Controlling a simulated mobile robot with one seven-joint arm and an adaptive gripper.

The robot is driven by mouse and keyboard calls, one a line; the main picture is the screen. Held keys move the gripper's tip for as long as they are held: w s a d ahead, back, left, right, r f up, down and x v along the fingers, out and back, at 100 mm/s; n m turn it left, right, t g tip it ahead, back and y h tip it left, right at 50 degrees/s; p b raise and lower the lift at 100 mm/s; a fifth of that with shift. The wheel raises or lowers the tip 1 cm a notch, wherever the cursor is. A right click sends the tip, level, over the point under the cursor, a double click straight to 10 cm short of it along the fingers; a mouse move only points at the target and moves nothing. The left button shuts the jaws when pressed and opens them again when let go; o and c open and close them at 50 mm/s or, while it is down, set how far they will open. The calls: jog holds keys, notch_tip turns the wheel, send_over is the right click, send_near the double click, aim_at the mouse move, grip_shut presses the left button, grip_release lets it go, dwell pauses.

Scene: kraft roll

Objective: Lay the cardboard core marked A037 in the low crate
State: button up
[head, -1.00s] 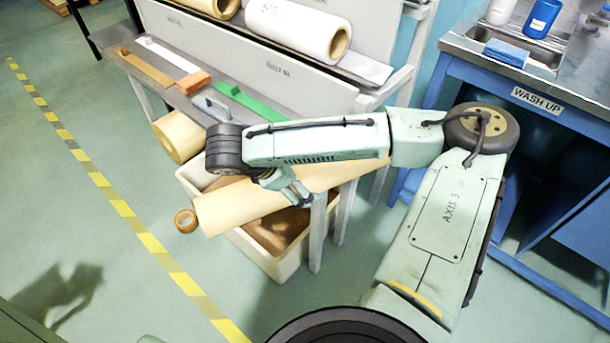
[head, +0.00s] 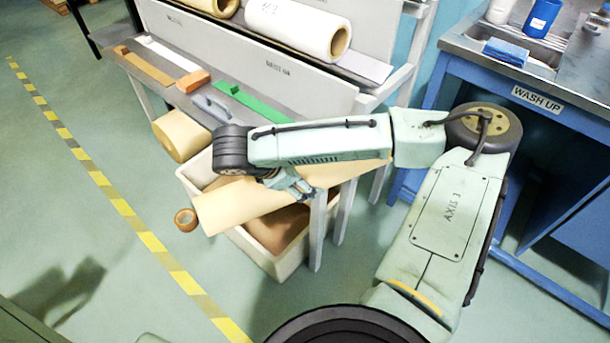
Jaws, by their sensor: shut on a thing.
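A long tan roll or core (head: 237,206) lies at a slant across the top of the low crate (head: 284,265), with its left end past the crate's rim. I cannot read any marking on it, and I cannot tell whether it rests on the rim or hangs just above. My gripper (head: 304,192) is shut on this roll from above, near the crate's right side. My wrist and forearm hide the roll's upper edge. The crate is pale, with a brown inside.
The grey rack (head: 315,225) has legs close to my gripper. The blue wash-up bench (head: 480,110) stands at the right. Floor at the left is clear.

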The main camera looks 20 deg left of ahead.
aim_at(243, 192)
jog(key=c, duration=1.1)
jog(key=shift+o, duration=0.2)
jog(key=shift+r, duration=0.2)
jog(key=shift+r, duration=0.55)
jog(key=shift+s+a+r+b, duration=0.15)
jog(key=shift+r+b, duration=0.05)
jog(key=shift+r, duration=0.35)
jog(key=shift+s+a+r+b, duration=0.15)
jog(key=shift+r, duration=0.35)
jog(key=s+a, duration=0.3)
jog(key=s, duration=0.1)
jog(key=s+a+r, duration=0.1)
jog(key=s+a, duration=0.2)
jog(key=s, duration=0.1)
jog(key=s+a+b, duration=0.1)
jog(key=s+a, duration=0.2)
jog(key=s, duration=0.1)
jog(key=shift+a+r, duration=0.2)
jog(key=shift+r, duration=0.05)
